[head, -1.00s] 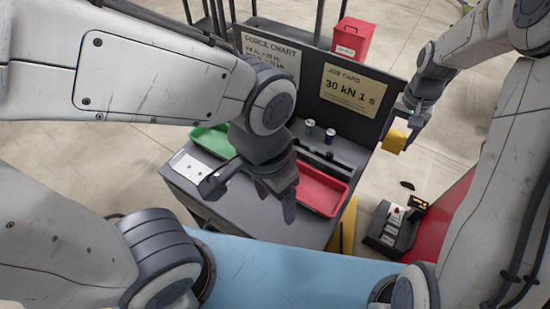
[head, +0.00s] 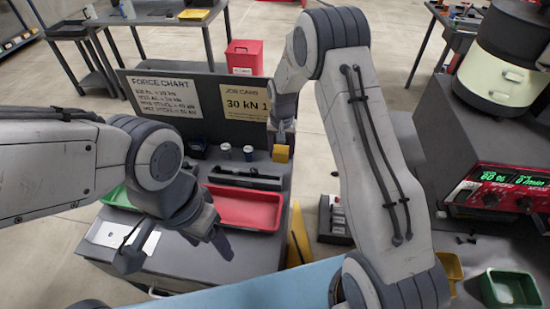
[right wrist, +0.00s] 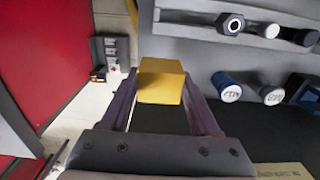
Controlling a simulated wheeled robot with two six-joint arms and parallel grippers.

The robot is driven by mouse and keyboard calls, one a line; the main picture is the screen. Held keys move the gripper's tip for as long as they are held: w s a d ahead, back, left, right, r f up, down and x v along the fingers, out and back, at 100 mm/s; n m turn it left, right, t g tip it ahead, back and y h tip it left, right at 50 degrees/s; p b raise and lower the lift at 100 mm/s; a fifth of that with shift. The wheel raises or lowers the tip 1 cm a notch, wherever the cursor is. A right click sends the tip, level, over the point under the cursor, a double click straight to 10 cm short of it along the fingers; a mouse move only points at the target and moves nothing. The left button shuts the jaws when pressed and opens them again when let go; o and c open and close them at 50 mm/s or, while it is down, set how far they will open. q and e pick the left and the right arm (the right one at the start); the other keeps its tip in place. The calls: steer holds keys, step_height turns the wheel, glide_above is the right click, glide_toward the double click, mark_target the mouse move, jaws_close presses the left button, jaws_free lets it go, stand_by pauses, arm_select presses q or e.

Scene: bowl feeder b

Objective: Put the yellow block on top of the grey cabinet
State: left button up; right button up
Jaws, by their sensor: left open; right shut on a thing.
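The yellow block (head: 281,154) is held between the fingers of my right gripper (head: 281,138), in the air at the right side of the grey workstation. In the right wrist view the block (right wrist: 161,82) sits between both fingertips. A grey cabinet-like workstation (head: 240,262), with trays on its grey top and a dark board behind, stands in front of me; I cannot tell for sure that it is the task's grey cabinet. My left gripper (head: 178,246) is open and empty over its front left part. My left arm hides some of the top.
A red tray (head: 245,208), a green tray (head: 118,197) and small canisters (head: 225,150) are on the workstation. A control box (head: 334,220) is on the floor to its right. Further right stand a red feeder control panel (head: 505,190) and a green bin (head: 510,289).

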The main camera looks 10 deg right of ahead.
mark_target(276, 159)
steer(key=shift+w+a+f, duration=0.35)
steer(key=shift+a+f, duration=0.1)
steer(key=shift+a, duration=0.2)
step_height(276, 159, down, 3)
steer(key=shift+f+p, duration=0.1)
steer(key=shift+p, duration=0.55)
steer(key=shift+f, duration=0.35)
steer(key=shift+f, duration=0.2)
steer(key=o, duration=1.5)
steer(key=shift+c, duration=0.2)
